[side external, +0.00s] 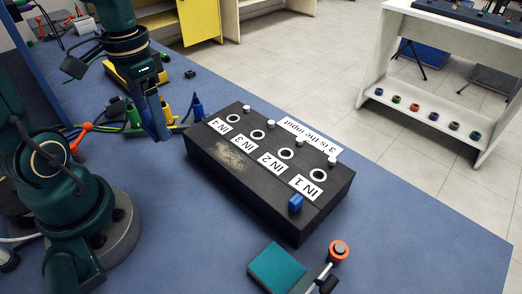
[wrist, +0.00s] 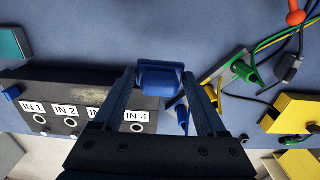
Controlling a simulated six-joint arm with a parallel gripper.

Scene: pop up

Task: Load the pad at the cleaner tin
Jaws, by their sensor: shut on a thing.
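My gripper (wrist: 160,88) is shut on a blue block (wrist: 158,76), held between its fingertips. In the side view my gripper (side external: 157,125) is above the blue table, left of the black box (side external: 225,175); the held block cannot be made out there. A flat teal pad (side external: 277,267) lies on the table near the front, apart from my gripper; its edge shows in the wrist view (wrist: 12,43). A round orange-red thing with a grey top (side external: 339,250) stands to its right. I cannot tell whether this is the cleaner tin.
The black box has holes labelled IN 1 to IN 4, small pegs, and a small blue block (side external: 295,203) near IN 1. Green and blue clips (side external: 197,107), cables and a yellow box (wrist: 305,117) crowd the area near my gripper. The table right of the box is clear.

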